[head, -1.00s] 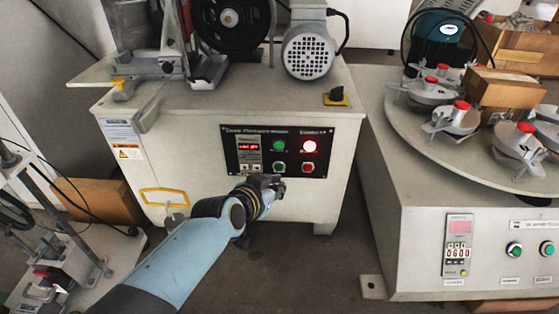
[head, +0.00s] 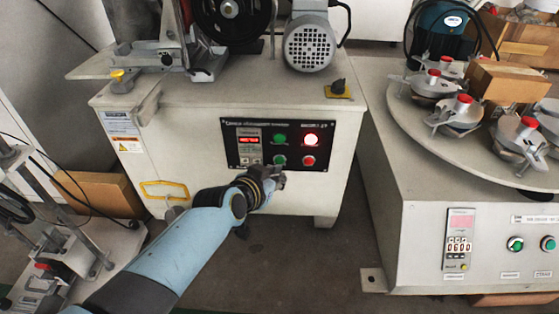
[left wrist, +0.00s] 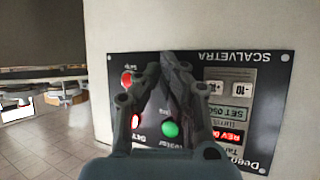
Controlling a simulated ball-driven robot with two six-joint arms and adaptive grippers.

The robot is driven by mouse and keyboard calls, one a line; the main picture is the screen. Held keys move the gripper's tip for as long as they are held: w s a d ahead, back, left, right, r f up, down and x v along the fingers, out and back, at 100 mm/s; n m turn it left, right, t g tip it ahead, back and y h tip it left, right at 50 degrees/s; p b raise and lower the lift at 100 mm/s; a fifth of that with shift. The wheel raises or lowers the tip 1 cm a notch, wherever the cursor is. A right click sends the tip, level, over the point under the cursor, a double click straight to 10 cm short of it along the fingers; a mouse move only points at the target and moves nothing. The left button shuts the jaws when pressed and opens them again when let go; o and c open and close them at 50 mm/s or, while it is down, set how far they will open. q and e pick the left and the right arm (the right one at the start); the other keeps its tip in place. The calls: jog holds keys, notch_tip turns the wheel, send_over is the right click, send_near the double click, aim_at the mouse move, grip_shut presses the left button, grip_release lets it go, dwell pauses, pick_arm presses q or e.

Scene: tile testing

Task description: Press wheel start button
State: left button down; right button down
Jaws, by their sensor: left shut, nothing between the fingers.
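The control panel (head: 262,158) is a black plate on the front of the beige grinder cabinet. My left gripper (head: 281,179) is shut and empty, just below the green button. In the left wrist view the panel (left wrist: 250,80) is upside down; my left gripper (left wrist: 174,62) covers the green button's place, while the red button (left wrist: 127,78) shows beside it. Contact cannot be told. My right gripper is not in view.
A wheel and motor (head: 310,44) sit on the cabinet top, with a black knob on a yellow plate (head: 337,90) at its right edge. A second machine (head: 420,240) with a round table stands right. Floor between the machines is clear.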

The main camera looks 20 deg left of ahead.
pick_arm(q)
jog(key=shift+w, duration=0.1)
dwell(0.6)
jog(key=shift+w+a, duration=0.15)
jog(key=shift+w, duration=0.15)
